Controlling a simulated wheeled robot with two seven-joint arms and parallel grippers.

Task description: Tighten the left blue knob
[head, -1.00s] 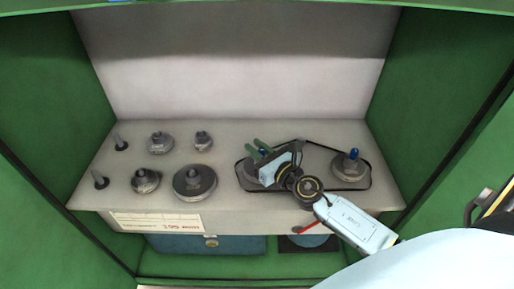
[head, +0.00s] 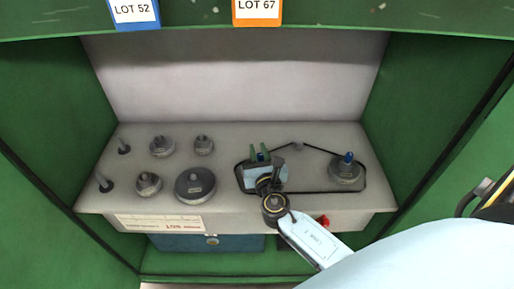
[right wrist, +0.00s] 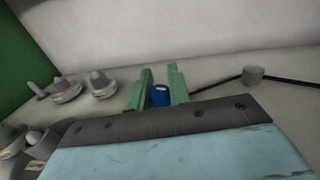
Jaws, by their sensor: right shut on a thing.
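The left blue knob (head: 261,157) sits over the left pulley of the belt drive on the grey shelf, mostly hidden by my gripper in the head view. My right gripper (head: 259,148) has its green fingers on either side of this knob and is shut on it. In the right wrist view the blue knob (right wrist: 160,96) shows between the two green fingers (right wrist: 160,78). A second blue knob (head: 348,157) stands on the right pulley (head: 346,172), apart from the gripper. My left gripper is not in view.
A black belt (head: 318,151) runs between the pulleys and past a small grey post (head: 298,147). Several grey pulleys, one large (head: 195,185), and thin pegs stand on the left. A red button (head: 323,220) is on the shelf front. Green walls close both sides.

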